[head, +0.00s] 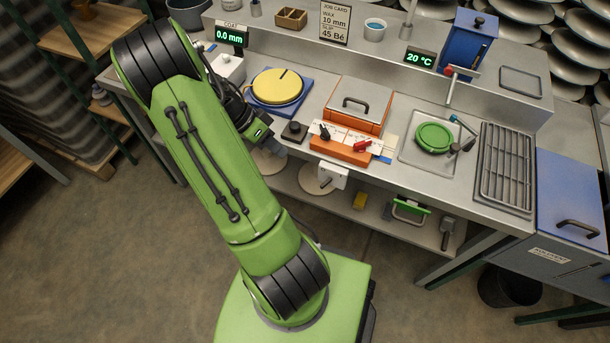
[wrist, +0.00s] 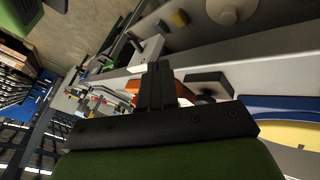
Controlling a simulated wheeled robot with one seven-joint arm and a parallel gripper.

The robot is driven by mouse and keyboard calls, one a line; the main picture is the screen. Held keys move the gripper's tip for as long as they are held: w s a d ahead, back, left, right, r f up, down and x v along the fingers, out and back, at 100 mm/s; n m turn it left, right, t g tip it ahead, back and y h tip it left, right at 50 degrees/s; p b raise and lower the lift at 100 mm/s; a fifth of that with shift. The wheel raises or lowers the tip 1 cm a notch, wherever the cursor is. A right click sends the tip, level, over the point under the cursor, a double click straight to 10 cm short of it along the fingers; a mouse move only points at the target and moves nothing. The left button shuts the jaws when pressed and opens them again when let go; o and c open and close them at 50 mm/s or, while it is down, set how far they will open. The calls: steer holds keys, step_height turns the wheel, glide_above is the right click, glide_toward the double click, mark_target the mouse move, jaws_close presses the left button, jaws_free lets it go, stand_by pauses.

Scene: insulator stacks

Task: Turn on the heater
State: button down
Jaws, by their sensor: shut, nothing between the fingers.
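No part in view is labelled as a heater. A green display (head: 419,57) reads 20 °C beside a blue tank (head: 468,42) with a red-tipped lever. A small black block with a knob (head: 294,131) sits near the bench's front edge; what it controls cannot be told. A dark block (wrist: 208,82) just right of the fingers in the wrist view looks like the same one. My gripper (head: 277,150) is at the bench's front edge, just left of and in front of that block, partly hidden by my arm. In the wrist view its fingers (wrist: 158,85) are together and empty.
A yellow disc on a blue base (head: 277,88) stands behind my gripper. An orange box with a handled lid (head: 358,104) and an orange fixture (head: 345,148) are to the right. A white box (head: 332,176) juts below the bench edge. A green ring (head: 434,137) lies on a tray.

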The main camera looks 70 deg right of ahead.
mark_target(326, 183)
steer(key=shift+f, duration=0.1)
steer(key=s+f+b, duration=0.3)
steer(key=s+f, duration=0.4)
steer(key=s, duration=0.2)
steer(key=shift+s+a+f+b, duration=0.2)
steer(key=shift+a+f+b, duration=0.1)
steer(key=shift+f, duration=0.1)
